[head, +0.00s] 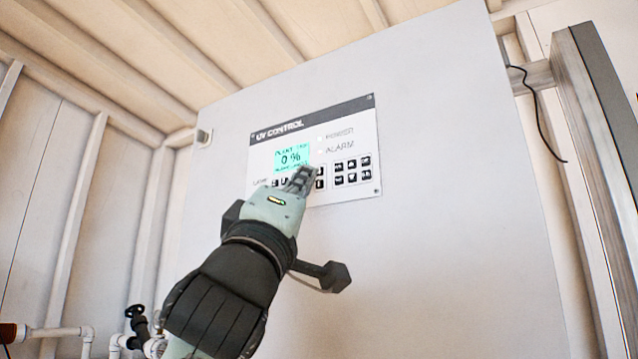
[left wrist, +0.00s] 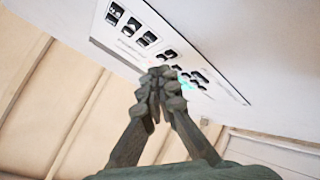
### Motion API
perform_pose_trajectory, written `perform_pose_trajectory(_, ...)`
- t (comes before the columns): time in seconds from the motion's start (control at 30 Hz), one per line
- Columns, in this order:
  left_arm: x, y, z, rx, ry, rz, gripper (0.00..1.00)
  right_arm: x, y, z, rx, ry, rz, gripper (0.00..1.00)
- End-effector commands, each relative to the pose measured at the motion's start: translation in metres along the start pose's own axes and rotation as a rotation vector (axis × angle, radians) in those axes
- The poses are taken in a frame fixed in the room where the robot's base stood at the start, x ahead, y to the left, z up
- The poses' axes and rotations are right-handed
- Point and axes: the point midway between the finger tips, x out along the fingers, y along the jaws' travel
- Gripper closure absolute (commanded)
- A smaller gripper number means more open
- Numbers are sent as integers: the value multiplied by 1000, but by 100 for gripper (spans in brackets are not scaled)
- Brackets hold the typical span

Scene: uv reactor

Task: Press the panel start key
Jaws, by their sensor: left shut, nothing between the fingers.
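The UV control panel (head: 345,187) is set on a large white cabinet door. My right gripper is not in view.
The white cabinet (head: 440,200) fills the middle. A dark loose cable (head: 540,115) hangs at the upper right beside a grey post (head: 595,150). White pipes with a black valve (head: 137,318) stand at the lower left.

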Motion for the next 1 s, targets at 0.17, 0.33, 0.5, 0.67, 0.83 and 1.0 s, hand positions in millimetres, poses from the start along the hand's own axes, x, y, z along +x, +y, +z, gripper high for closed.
perform_pose_trajectory(0.17,4,-3,3,-3,0,-2,100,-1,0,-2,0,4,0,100)
perform_pose_trajectory(0.33,6,-5,4,0,0,-1,100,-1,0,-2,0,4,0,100)
perform_pose_trajectory(0.5,6,-4,4,0,0,0,100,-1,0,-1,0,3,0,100)
perform_pose_trajectory(0.67,6,-5,4,0,0,0,100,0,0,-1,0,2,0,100)
perform_pose_trajectory(0.83,7,-6,6,-1,0,-1,100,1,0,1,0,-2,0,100)
perform_pose_trajectory(1.0,9,-7,6,-2,0,-1,100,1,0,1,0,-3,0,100)
